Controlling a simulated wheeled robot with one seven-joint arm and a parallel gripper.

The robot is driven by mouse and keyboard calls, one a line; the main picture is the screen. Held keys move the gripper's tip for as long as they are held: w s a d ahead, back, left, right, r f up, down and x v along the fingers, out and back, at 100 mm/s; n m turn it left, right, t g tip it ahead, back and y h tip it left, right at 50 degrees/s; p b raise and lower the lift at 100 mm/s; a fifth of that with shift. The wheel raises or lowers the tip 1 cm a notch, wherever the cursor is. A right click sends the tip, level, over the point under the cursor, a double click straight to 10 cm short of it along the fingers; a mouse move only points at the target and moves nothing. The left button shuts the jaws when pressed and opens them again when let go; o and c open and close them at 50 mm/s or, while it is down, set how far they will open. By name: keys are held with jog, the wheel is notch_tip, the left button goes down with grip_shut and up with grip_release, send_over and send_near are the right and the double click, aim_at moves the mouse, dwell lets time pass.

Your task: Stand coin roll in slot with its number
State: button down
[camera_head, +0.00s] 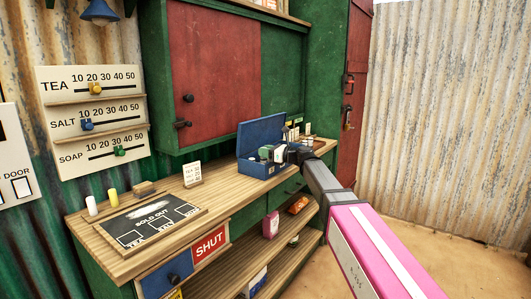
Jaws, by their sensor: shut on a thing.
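An open blue box (265,169) stands on the wooden counter with its lid raised at the back. Small green, white and dark pieces show at its top; their numbers and the box's slots are too small to make out. My gripper (288,154) reaches in from the right at the box's right side. It is shut on a small white piece (280,154) that looks like a coin roll, over or in the right part of the box. I cannot tell whether the roll touches the box floor, and the fingers are partly hidden.
Small goods (309,139) stand right of the box. A small price card (192,174) stands to its left. A shelf below holds packets. A red cabinet door (208,70) is behind.

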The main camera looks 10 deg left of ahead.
jog(key=shift+f, duration=0.6)
jog(key=c, duration=0.8)
grip_release()
jog(key=shift+r, duration=0.25)
jog(key=v, duration=1.2)
jog(key=s+d+f+n+h, duration=0.2)
jog(key=d+f+n+h, duration=0.15)
jog(key=f, duration=0.45)
jog(key=s+d+f+n+h, duration=0.2)
jog(key=d+f, duration=0.2)
jog(key=f, duration=0.3)
jog(key=s+d+f+n+g+h, duration=0.1)
jog(key=s+d+f+n+h, duration=0.3)
jog(key=d+f, duration=0.4)
jog(key=s+d+f+n+g+h, duration=0.1)
jog(key=s+d+f+n+h, duration=0.3)
jog(key=s+d+f+n, duration=0.2)
jog(key=s+d+f+n+g+h, duration=0.2)
jog(key=s+d+f+n+h, duration=0.2)
jog(key=s+d+f, duration=0.3)
jog(key=shift+s+d+f+n, duration=0.2)
jog(key=shift+d+f+n, duration=0.35)
jog(key=shift+d+f, duration=1.1)
